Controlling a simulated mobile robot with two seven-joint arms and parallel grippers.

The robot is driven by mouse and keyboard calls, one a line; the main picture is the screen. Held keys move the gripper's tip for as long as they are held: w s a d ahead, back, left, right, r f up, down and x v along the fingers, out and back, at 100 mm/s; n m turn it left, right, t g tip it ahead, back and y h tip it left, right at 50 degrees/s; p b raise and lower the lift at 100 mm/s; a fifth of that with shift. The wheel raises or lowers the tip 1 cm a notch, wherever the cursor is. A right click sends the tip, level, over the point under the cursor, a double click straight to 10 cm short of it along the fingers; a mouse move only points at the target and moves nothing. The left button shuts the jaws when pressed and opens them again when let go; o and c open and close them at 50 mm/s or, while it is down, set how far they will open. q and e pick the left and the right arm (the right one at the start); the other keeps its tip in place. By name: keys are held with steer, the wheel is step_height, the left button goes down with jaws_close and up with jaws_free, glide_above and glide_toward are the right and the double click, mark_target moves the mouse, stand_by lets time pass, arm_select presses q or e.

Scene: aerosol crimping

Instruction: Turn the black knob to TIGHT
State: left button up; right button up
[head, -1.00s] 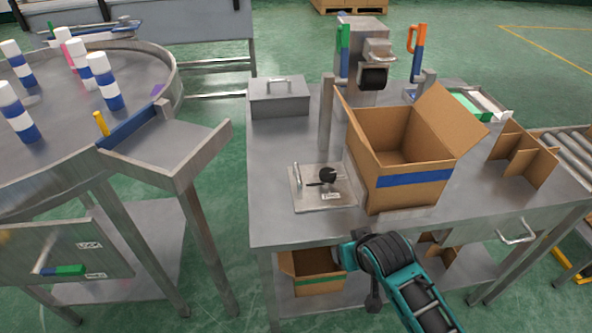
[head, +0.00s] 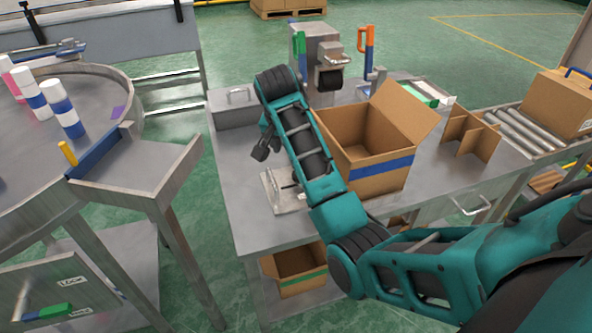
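The metal plate (head: 273,193) that carries the black knob lies on the steel bench, left of the open cardboard box. My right arm crosses over the plate and hides the knob itself; only a thin dark bit beside the arm shows. The label on the plate cannot be read. My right gripper (head: 262,151) hangs over the bench, above and behind the plate in the picture, apart from it. Its fingers are dark and small, and whether they are open or shut is unclear. My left gripper is out of view.
The open cardboard box (head: 378,181) stands close right of my forearm. A grey metal box (head: 228,108) sits at the bench's back left, near my wrist. A crimping machine (head: 322,62) stands behind. The bench's left front is clear.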

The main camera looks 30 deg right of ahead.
steer(key=x, duration=1.2)
steer(key=shift+w+d+f, duration=0.1)
steer(key=shift+f, duration=0.15)
steer(key=c, duration=1.1)
